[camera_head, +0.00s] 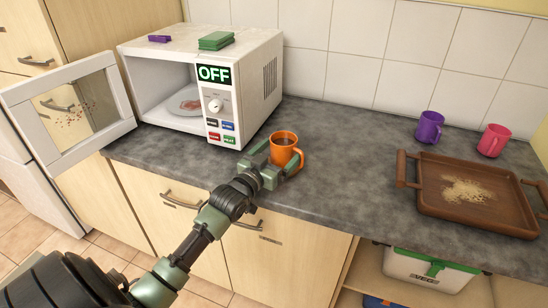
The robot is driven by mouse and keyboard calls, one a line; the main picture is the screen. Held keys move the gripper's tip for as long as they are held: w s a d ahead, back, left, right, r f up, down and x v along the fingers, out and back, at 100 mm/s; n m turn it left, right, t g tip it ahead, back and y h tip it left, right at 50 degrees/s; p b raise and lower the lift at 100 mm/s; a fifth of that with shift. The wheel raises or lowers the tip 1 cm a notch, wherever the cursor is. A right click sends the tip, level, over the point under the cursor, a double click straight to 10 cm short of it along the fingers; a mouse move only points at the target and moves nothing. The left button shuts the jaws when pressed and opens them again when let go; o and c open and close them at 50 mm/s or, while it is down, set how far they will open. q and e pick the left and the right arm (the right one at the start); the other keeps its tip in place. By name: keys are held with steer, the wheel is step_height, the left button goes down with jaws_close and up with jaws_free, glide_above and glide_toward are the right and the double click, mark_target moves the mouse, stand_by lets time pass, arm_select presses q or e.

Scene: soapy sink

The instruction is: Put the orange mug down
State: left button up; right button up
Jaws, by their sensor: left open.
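The orange mug (285,151) stands upright on the grey counter (340,172), in front of the microwave's right side. Dark liquid shows inside it. My left gripper (277,158) is open and low over the counter, close beside the mug's near left side. One finger lies to the left of the mug and the other is in front of it. I cannot tell whether either finger touches it. My right gripper is not in view.
The microwave (262,85) has its door (68,105) open and a plate (183,104) inside. A purple mug (429,127), a pink mug (493,141) and a brown tray (420,190) with crumbs stand at the right. The counter between mug and tray is clear.

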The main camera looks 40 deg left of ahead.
arm_select(q)
steer(key=s, duration=0.4)
steer(key=s+b, duration=0.1)
steer(key=s, duration=0.7)
steer(key=shift+d, duration=0.25)
